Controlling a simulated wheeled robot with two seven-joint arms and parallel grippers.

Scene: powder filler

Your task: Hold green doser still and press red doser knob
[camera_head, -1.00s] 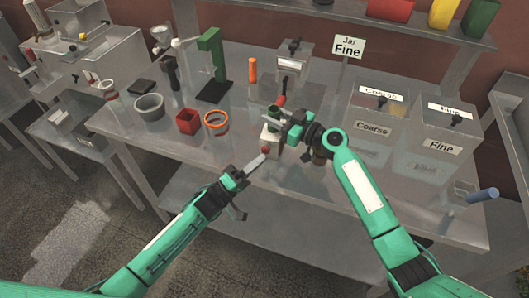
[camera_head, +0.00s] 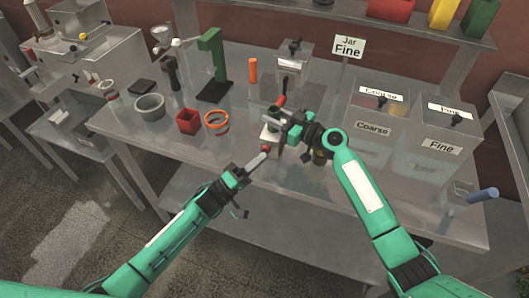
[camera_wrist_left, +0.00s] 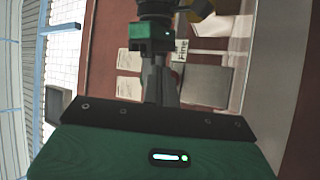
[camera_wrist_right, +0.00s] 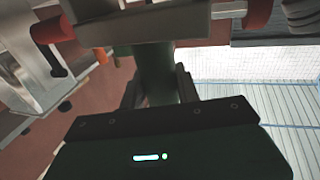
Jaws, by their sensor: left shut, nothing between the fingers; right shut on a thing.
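The green doser (camera_head: 273,112) stands upright near the table's front edge, with a pale block below its green part and a red handle at the top. My right gripper (camera_head: 283,120) is shut on it; the right wrist view shows the green body (camera_wrist_right: 155,72) between the fingers. A red knob (camera_head: 265,148) sits low at the doser's front. My left gripper (camera_head: 262,157) is shut and empty, its fingertips right by the red knob; I cannot tell whether they touch.
A red square cup (camera_head: 187,122), an orange-rimmed ring (camera_head: 216,123) and a grey bowl (camera_head: 149,107) stand to the left. A green stand (camera_head: 212,65) is behind. Coarse (camera_head: 372,128) and Fine (camera_head: 440,145) bins stand right.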

